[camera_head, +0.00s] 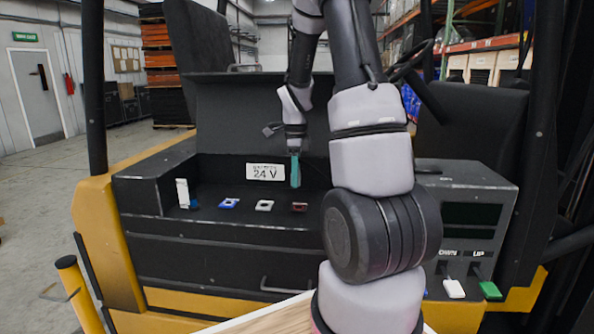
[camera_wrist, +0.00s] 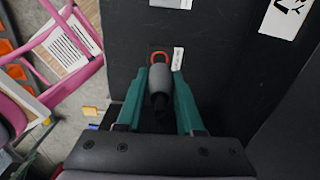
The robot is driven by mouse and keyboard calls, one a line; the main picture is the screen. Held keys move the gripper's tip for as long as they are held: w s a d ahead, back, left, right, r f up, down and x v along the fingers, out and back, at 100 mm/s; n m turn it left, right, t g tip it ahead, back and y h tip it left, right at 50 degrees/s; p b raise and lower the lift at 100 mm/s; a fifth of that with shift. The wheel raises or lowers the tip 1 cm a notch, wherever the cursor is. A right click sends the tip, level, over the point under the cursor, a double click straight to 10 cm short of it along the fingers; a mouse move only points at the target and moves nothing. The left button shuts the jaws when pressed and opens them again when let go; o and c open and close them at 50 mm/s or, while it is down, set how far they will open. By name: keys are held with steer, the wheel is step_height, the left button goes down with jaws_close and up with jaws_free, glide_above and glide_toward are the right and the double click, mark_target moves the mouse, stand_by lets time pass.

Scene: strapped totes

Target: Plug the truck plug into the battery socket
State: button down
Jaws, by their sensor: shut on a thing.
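My gripper (camera_head: 295,183) hangs above the black deck of the truck, in front of the 24 V label (camera_head: 265,172). In the wrist view its teal fingers are shut on a grey cylindrical plug with a dark end (camera_wrist: 158,80). The plug hardly shows in the head view. Three sockets stand in a row on the deck: blue (camera_head: 229,203), pale grey (camera_head: 264,205) and dark red (camera_head: 299,207). The gripper is above the dark red one, apart from it. A red-rimmed socket (camera_wrist: 160,55) shows just beyond the plug in the wrist view, beside a small white tag (camera_wrist: 178,58).
A white block with blue at its foot (camera_head: 183,192) stands at the deck's left. A raised lid or panel (camera_head: 250,110) is behind. A control box (camera_head: 470,215) with white and green levers stands right. My arm hides part of the deck's right side.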

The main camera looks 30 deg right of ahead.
mark_target(298, 207)
steer(key=shift+s+d+f, duration=0.15)
steer(key=shift+s+d, duration=0.1)
steer(key=shift+d, duration=0.05)
steer(key=shift+d+f, duration=0.1)
steer(key=shift+f, duration=2.85)
steer(key=shift+f, duration=0.5)
stand_by(0.3)
steer(key=shift+c, duration=2.3)
jaws_free()
step_height(298, 207, up, 11)
steer(key=shift+f, duration=0.15)
